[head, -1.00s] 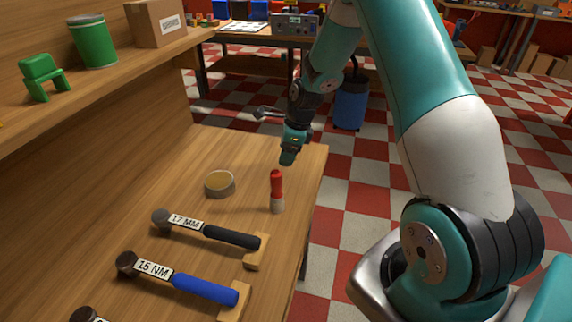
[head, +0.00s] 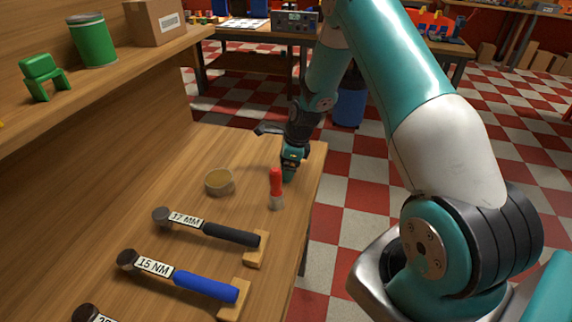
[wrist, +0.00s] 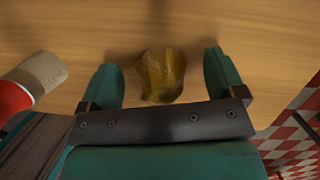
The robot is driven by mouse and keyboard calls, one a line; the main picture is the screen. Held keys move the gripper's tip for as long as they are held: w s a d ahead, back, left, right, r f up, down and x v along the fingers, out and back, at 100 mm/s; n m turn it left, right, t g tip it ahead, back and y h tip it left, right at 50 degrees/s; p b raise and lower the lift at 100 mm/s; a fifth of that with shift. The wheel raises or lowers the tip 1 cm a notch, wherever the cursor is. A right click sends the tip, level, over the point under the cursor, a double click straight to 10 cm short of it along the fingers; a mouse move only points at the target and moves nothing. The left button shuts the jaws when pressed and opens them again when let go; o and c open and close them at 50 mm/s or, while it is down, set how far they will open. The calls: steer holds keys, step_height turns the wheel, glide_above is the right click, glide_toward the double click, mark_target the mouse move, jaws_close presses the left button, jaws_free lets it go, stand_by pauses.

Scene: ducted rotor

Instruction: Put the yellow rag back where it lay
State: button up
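The yellow rag (wrist: 160,75) is a small crumpled dark-yellow patch on the wooden bench top in the wrist view. It is between the two teal fingers of my gripper (wrist: 161,82), with a visible gap on both sides. My gripper is open, and neither finger appears to touch the rag. In the head view my gripper (head: 290,174) points down close to the bench top near its far right corner. The rag cannot be made out there.
A red item with a pale end (head: 276,188) stands just in front of my gripper; it shows at left in the wrist view (wrist: 32,84). A round tin (head: 219,182) is to the left. Labelled torque tools (head: 208,227) lie nearer. The bench's right edge is close.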

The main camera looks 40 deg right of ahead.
steer(key=a+b+v, duration=0.1)
steer(key=b+v, duration=0.1)
steer(key=v, duration=1)
steer(key=s+a+r+n, duration=0.3)
steer(key=a+r+n, duration=0.45)
steer(key=a, duration=0.25)
steer(key=s+a+r+n+g, duration=0.1)
steer(key=s+a+r+n, duration=0.3)
steer(key=s+a+n, duration=0.4)
steer(key=s+a+r+n+g+y, duration=0.1)
steer(key=s+a+r+n, duration=0.2)
steer(key=s+a+n, duration=0.4)
steer(key=s+n, duration=0.8)
steer(key=n, duration=0.2)
steer(key=shift+a+r+y, duration=0.3)
steer(key=shift+a+r, duration=0.1)
steer(key=shift+s, duration=0.1)
